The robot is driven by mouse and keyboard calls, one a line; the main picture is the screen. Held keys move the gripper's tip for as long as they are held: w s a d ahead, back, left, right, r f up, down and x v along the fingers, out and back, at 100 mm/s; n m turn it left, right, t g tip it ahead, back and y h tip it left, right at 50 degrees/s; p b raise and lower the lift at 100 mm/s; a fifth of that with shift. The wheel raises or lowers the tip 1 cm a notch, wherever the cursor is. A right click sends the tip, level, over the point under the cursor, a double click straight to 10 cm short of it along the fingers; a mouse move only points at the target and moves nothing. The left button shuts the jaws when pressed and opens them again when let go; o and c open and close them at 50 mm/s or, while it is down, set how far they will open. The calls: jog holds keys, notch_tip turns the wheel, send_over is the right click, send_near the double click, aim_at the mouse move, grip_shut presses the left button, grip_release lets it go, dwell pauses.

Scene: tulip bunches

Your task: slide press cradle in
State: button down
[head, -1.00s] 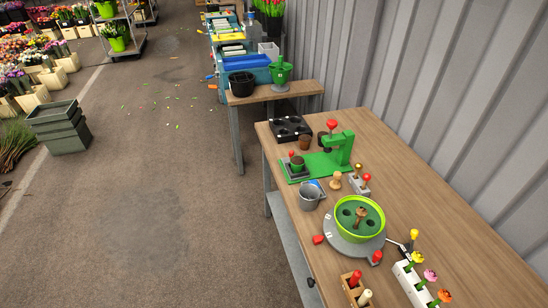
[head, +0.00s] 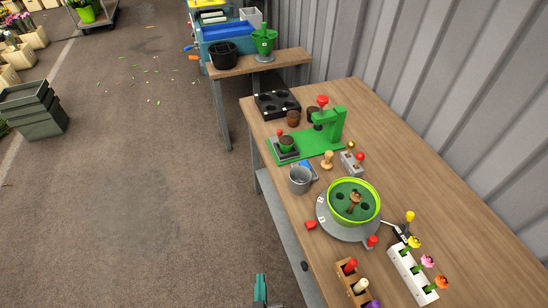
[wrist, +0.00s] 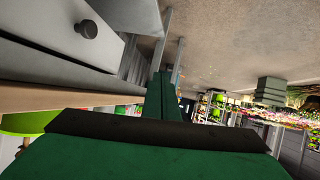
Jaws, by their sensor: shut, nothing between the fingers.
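The green press (head: 334,128) stands on the far part of the bench, with a red knob on top of its arm. Its cradle (head: 285,154), a dark tray with a red knob and a small dark-filled pot (head: 287,143), sits at the left end of the green base, out from under the press head. My gripper (head: 260,282) shows at the bottom edge of the head view, off the bench's left side and well away from the press. In the wrist view its green fingers (wrist: 165,97) are together with nothing between them. The press is not clearly seen in the wrist view.
A grey mug (head: 300,180) stands just in front of the cradle. A wooden stamp (head: 327,160), a grey block with knobs (head: 352,161) and a lime bowl on a turntable (head: 341,228) are nearer. A black pot tray (head: 277,105) lies behind.

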jog(key=w+a+r+n+g+h, duration=0.1)
jog(key=w+a+g+h, duration=0.15)
jog(key=w, duration=1.95)
jog(key=w+r+g+h, duration=0.1)
jog(key=w+r+g, duration=0.1)
jog(key=w+r, duration=0.65)
jog(key=w+r+g+h, duration=0.15)
jog(key=w+r, duration=0.35)
jog(key=r, duration=0.6)
jog(key=shift+y, duration=0.3)
jog(key=x, duration=1)
jog(key=shift+s+d+f, duration=0.1)
jog(key=shift+s+f, duration=0.1)
jog(key=shift+s, duration=0.05)
jog(key=shift+w+d, duration=0.2)
jog(key=shift+d, duration=0.4)
jog(key=shift+w+d, duration=0.2)
jog(key=shift+d, duration=0.35)
jog(key=shift+w+d, duration=0.25)
jog(key=shift+d, duration=0.45)
